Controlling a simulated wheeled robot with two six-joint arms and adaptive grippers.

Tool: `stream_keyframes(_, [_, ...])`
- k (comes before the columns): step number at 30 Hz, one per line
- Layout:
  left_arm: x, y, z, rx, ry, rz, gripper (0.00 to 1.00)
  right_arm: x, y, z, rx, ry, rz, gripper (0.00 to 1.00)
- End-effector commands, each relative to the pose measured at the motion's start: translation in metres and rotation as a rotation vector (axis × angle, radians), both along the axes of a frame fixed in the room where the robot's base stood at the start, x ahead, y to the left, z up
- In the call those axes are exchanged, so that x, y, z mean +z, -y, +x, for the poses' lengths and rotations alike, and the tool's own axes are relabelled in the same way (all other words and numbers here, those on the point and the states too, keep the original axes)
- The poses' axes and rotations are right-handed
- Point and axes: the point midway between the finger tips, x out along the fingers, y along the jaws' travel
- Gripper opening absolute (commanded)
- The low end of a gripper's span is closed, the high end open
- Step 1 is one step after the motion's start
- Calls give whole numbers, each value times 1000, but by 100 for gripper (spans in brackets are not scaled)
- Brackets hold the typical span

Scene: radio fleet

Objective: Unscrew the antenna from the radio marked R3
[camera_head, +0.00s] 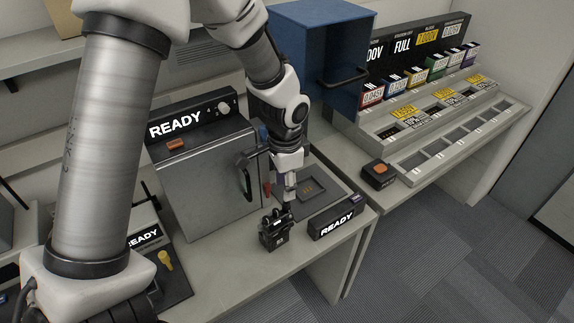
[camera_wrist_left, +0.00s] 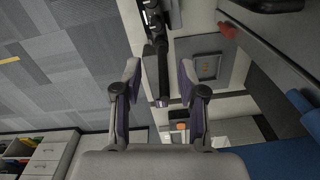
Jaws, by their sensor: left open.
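A small black radio (camera_head: 272,236) stands near the front edge of the bench. I cannot read its marking. My left gripper (camera_head: 289,187) is above it, pointing down, and a thin dark rod shows between gripper and radio. In the left wrist view the fingers (camera_wrist_left: 160,98) are apart. A black rod with a purple end (camera_wrist_left: 162,80), which looks like the antenna, lies between them in the picture. No finger visibly touches it. The radio's body shows partly at the top edge (camera_wrist_left: 165,15). My right gripper is not in view.
A black READY box (camera_head: 338,219) stands right of the radio. Behind are a grey cabinet (camera_head: 205,190) with a handle and a square tray (camera_head: 330,187). A blue cabinet (camera_head: 315,45) and a battery rack (camera_head: 400,165) are at right.

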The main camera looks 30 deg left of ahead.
Motion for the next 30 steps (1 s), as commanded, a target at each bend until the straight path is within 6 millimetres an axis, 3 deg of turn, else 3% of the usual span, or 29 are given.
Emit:
stream_keyframes(4, [-15, 0, 0, -1, -2, 0, 41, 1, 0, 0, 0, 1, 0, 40])
stream_keyframes(11, [-16, 0, 0, 0, 1, -1, 41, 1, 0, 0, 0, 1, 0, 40])
stream_keyframes(15, [-16, 0, 0, 0, 0, 0, 0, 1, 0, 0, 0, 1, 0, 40])
stream_keyframes(22, [-17, 0, 0, 20, 0, 0, 0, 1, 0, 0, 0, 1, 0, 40])
stream_keyframes(30, [-17, 0, 0, 393, 0, -2, 0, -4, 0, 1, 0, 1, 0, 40])
